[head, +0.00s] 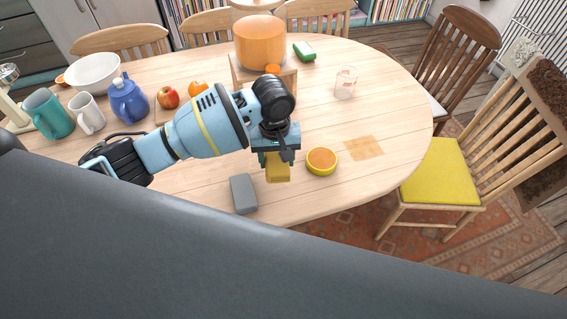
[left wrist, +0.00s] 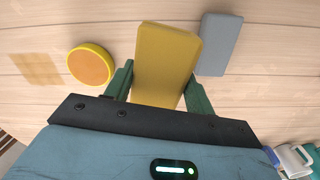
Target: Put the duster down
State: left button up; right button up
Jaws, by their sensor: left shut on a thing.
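My left gripper (head: 278,160) is shut on a yellow block (head: 278,172), which I take to be the duster. The block points down from the jaws, near the front edge of the wooden table. In the left wrist view the yellow block (left wrist: 166,62) sits between the two green fingers, over the tabletop. I cannot tell whether its lower end touches the table. My right gripper is not in view.
A grey block (head: 243,194) lies left of the held block, and a round yellow tin with orange contents (head: 321,161) lies right. A tan square patch (head: 363,148) marks the table (head: 400,115). A glass (head: 345,82), fruit (head: 168,98) and mugs (head: 88,113) stand farther back.

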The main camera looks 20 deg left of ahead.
aim_at(284, 186)
pick_arm(q)
jog(key=f, duration=0.1)
jog(key=d+f, duration=0.1)
jog(key=w+f, duration=0.1)
jog(key=shift+d+f+n, duration=0.1)
jog(key=shift+d+n, duration=0.2)
jog(key=shift+n, duration=0.1)
jog(key=shift+s, duration=0.1)
jog(key=shift+f, duration=0.1)
jog(key=shift+s+f+b, duration=0.1)
jog(key=shift+f+b, duration=0.2)
jog(key=shift+f, duration=2.15)
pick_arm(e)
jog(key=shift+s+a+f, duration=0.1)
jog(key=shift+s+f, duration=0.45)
pick_arm(q)
jog(key=shift+f, duration=0.1)
jog(key=shift+f, duration=0.65)
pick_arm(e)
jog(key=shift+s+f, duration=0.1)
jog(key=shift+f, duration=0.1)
